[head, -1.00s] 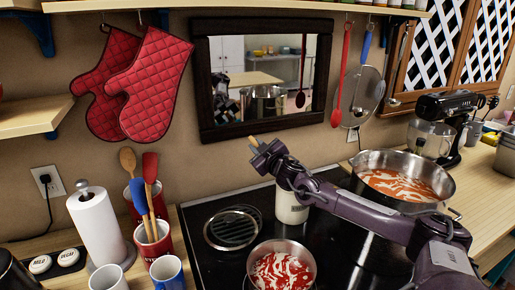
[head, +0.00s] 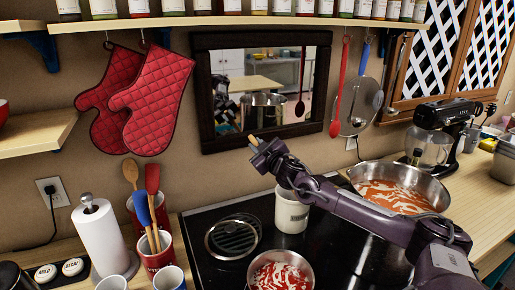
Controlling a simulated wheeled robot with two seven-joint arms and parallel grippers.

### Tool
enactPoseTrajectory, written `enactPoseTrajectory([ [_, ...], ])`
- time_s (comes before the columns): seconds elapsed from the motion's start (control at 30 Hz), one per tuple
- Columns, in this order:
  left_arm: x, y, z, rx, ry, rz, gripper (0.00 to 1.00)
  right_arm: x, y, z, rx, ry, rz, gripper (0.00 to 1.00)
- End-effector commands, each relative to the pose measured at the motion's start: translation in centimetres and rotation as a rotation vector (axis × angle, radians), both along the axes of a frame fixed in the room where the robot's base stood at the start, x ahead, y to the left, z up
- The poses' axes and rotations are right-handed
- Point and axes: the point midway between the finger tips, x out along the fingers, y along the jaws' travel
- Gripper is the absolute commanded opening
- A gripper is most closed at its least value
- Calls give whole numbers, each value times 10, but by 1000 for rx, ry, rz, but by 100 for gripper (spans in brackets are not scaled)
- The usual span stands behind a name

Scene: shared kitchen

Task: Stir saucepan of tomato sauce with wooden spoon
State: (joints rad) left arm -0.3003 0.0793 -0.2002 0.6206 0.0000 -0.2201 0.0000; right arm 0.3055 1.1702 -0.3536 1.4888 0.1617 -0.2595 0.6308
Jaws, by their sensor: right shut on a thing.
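A small saucepan (head: 281,272) of red sauce with pale streaks sits on the black cooktop (head: 203,272), cut by the bottom edge of the head view. My right gripper (head: 257,146) is above the back of the cooktop, in front of the wall below the mirror. It is shut on a thin light-brown wooden piece (head: 254,140), probably the wooden spoon's handle. Only a short end shows; the rest is hidden by the gripper and arm. The gripper is well above the saucepan and apart from it. My left gripper is out of view.
A large pan (head: 431,190) of similar red sauce stands behind my right arm. A white canister (head: 291,213) is below my right gripper. A red utensil crock (head: 157,264) and paper towels (head: 101,236) stand left. A stand mixer (head: 438,125) is at right.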

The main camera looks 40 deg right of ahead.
Motion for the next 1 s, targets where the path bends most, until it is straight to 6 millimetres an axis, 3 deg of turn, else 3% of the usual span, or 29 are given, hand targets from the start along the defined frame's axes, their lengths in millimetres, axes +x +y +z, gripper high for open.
enactPoseTrajectory([
  [0.03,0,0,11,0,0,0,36,0,0,12,0,-1,1,0],
  [0.6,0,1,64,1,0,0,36,0,0,81,1,-2,0,0],
  [1.0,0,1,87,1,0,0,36,0,0,111,1,-1,-1,0],
])
